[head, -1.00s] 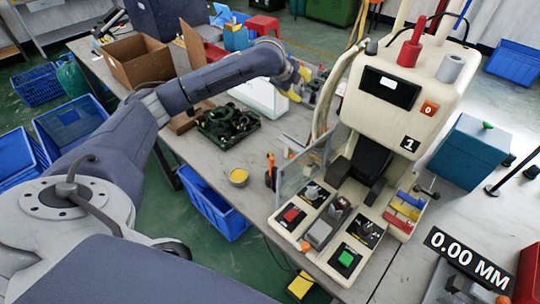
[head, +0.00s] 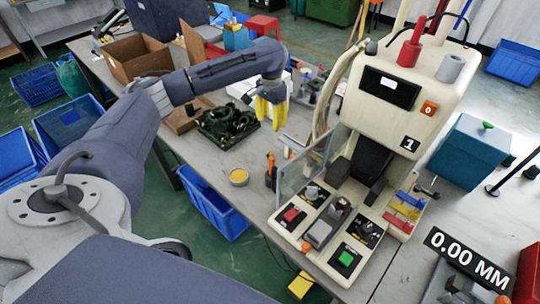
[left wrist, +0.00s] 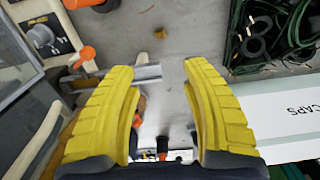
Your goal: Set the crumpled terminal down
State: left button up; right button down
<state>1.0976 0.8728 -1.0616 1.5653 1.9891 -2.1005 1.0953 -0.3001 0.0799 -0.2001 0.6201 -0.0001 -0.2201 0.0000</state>
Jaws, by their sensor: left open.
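My left gripper (head: 272,124) has yellow fingers that point down over the bench between the cable tray and the moulding machine. In the left wrist view its two fingers (left wrist: 158,72) are apart, with nothing held between them. A small brownish-orange piece (left wrist: 160,33) lies on the grey bench top beyond the fingertips, apart from them. It may be the crumpled terminal; it is too small to tell. I cannot make it out in the head view. My right gripper is not in view.
A dark tray of green-black cables (head: 228,122) and a white box marked CAPS (left wrist: 288,115) stand by the gripper. The cream machine (head: 385,110) with its clear guard (head: 297,168) is to the right.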

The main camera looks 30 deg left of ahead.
pick_arm(q)
send_near(270, 153)
jog(key=shift+n, duration=0.3)
jog(key=f, duration=0.5)
jog(key=shift+w+f, duration=0.2)
jog(key=shift+w, duration=0.05)
jog(key=shift+s+f, duration=0.2)
jog(key=shift+f, duration=2.4)
grip_shut()
jog(key=shift+r, duration=0.1)
